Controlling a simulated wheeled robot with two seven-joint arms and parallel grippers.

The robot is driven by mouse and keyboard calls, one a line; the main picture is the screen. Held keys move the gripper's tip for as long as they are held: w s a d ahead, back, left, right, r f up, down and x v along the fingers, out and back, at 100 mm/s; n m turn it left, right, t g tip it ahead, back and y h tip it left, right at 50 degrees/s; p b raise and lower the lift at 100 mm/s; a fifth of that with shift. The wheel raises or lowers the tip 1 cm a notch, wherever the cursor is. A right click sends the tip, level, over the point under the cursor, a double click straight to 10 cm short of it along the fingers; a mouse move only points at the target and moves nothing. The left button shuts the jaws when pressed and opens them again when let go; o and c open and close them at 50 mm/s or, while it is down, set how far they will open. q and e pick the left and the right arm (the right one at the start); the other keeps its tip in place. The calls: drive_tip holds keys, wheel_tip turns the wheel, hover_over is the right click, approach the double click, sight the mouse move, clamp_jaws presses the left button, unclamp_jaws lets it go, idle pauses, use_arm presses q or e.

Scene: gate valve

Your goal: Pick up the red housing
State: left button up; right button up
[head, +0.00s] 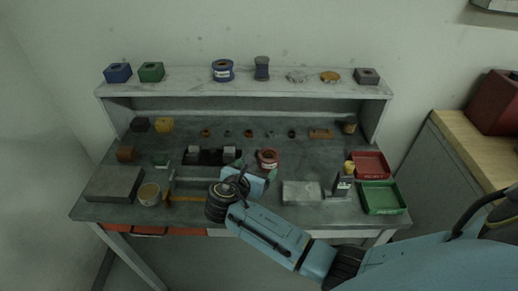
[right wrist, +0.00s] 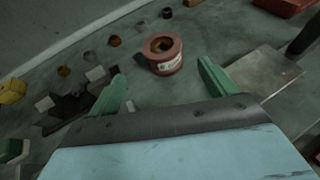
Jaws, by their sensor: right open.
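The red housing (head: 267,158) is a short round red piece with a hole in its top and a pale label on its side. It stands upright on the workbench, right of the bench's middle. In the right wrist view the housing (right wrist: 163,58) lies just beyond the two green fingertips, roughly between their lines. My right gripper (head: 257,169) is open and empty, on the near side of the housing, and it also shows in the right wrist view (right wrist: 160,74). I see no contact between the fingers and the housing. My left gripper is not in view.
A black fixture with grey blocks (head: 210,156) sits left of the housing. A grey plate (head: 302,192) lies to the front right. A red tray (head: 386,173) and a green tray (head: 401,209) are at the right end. Several small parts stand behind; a raised shelf (head: 200,79) runs along the back.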

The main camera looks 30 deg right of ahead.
sight(270, 153)
drive_tip(key=x, duration=0.6)
drive_tip(key=shift+w+d+b, duration=0.1)
drive_tip(key=shift+d+b, duration=0.3)
drive_tip(key=shift+d, duration=0.05)
drive_tip(key=shift+b+x, duration=0.45)
drive_tip(key=shift+x, duration=2.6)
drive_tip(key=shift+r, duration=0.15)
drive_tip(key=c, duration=1.7)
drive_tip(key=shift+w+r, duration=0.15)
clamp_jaws()
wheel_tip(270, 153, up, 9)
drive_tip(key=shift+d+p, duration=0.1)
drive_tip(key=shift+p, duration=1)
drive_tip(key=shift+r, duration=0.55)
